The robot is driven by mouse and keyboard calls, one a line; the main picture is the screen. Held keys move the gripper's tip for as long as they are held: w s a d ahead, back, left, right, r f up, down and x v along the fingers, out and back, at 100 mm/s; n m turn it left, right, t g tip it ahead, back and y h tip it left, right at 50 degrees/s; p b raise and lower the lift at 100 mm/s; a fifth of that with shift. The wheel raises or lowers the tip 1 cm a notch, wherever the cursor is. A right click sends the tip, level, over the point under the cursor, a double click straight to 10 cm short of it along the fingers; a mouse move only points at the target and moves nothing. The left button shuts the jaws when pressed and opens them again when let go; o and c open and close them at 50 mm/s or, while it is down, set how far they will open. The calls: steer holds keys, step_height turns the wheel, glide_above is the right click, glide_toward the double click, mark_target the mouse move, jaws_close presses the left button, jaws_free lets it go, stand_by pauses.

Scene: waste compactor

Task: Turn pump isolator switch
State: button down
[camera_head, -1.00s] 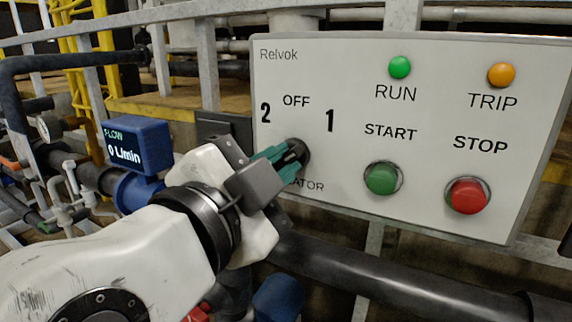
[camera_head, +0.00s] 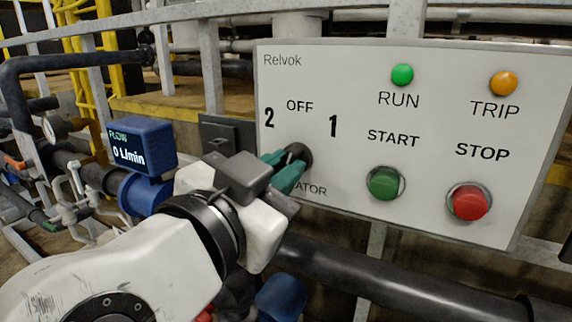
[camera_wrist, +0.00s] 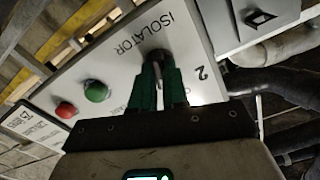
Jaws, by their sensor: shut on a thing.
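The isolator switch (camera_head: 297,153) is a round black knob on the white control panel (camera_head: 350,215). It sits below the OFF mark, with 2 to the upper left and 1 to the upper right. My gripper (camera_head: 284,170) reaches it from the lower left, its teal fingers shut on the knob. In the wrist view my gripper (camera_wrist: 158,72) has one finger on each side of the dark isolator switch (camera_wrist: 158,57). The fingers hide part of the knob and its ISOLATOR label, so I cannot tell which mark it points to.
The panel also carries a green START button (camera_head: 385,183), a red STOP button (camera_head: 468,202), a green RUN lamp (camera_head: 402,75) and an orange TRIP lamp (camera_head: 503,83). A blue flow meter (camera_head: 143,146) reads 0 L/min. A black pipe (camera_head: 400,285) runs below the panel.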

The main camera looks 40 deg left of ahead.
steer(key=shift+n+p, duration=0.8)
steer(key=shift+n, duration=1.1)
steer(key=c, duration=1.1)
jaws_free()
steer(key=shift+c, duration=0.2)
steer(key=b+v, duration=0.2)
steer(key=v, duration=0.9)
steer(key=shift+w+a+f, duration=0.1)
